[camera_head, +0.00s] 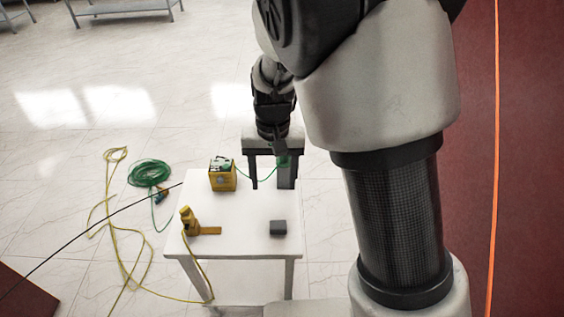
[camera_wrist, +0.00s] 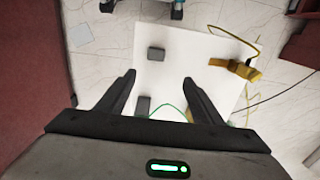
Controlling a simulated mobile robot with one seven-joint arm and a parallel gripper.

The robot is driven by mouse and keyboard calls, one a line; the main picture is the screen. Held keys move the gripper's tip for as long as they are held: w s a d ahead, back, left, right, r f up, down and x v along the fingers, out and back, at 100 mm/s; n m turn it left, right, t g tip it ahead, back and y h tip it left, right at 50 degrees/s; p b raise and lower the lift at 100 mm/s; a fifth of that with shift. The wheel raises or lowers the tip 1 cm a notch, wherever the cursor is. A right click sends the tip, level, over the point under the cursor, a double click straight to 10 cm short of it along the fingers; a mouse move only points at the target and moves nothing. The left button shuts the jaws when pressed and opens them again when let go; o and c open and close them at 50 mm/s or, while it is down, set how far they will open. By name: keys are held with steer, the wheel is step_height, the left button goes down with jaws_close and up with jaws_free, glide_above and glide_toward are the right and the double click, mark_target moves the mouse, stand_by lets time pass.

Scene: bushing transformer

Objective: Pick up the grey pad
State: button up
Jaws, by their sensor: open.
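A small dark grey block that looks like the grey pad (camera_head: 278,228) lies on the front right of the white table (camera_head: 240,245). The pad also shows in the wrist view (camera_wrist: 156,53), ahead of the fingertips and roughly centred between them. My gripper (camera_head: 268,187) is open and empty, above the table's far right part, behind the pad and apart from it. Its two fingers show spread in the wrist view (camera_wrist: 159,77). A second grey block (camera_wrist: 143,105) shows between the fingers, below them, beside a green cable; it is partly hidden.
A yellow box (camera_head: 222,178) with a green cable stands at the table's back left. A yellow tool (camera_head: 190,222) with a yellow cord stands at the left front. Coiled green cable (camera_head: 149,173) lies on the floor. The tabletop around the pad is clear.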

steer(key=b, duration=0.3)
glide_above(278, 225)
steer(key=f, duration=1.3)
steer(key=shift+w+a+f, duration=0.15)
steer(key=shift+w+a, duration=0.1)
steer(key=shift+a, duration=0.15)
steer(key=f, duration=0.1)
steer(key=f+b, duration=0.1)
steer(key=f, duration=0.1)
steer(key=d+f+b, duration=0.1)
steer(key=shift+s+f, duration=0.2)
steer(key=shift+s, duration=0.05)
steer(key=shift+a+f, duration=0.1)
steer(key=shift+f, duration=0.3)
steer(key=c, duration=1.2)
step_height(278, 225, up, 10)
steer(key=p, duration=0.3)
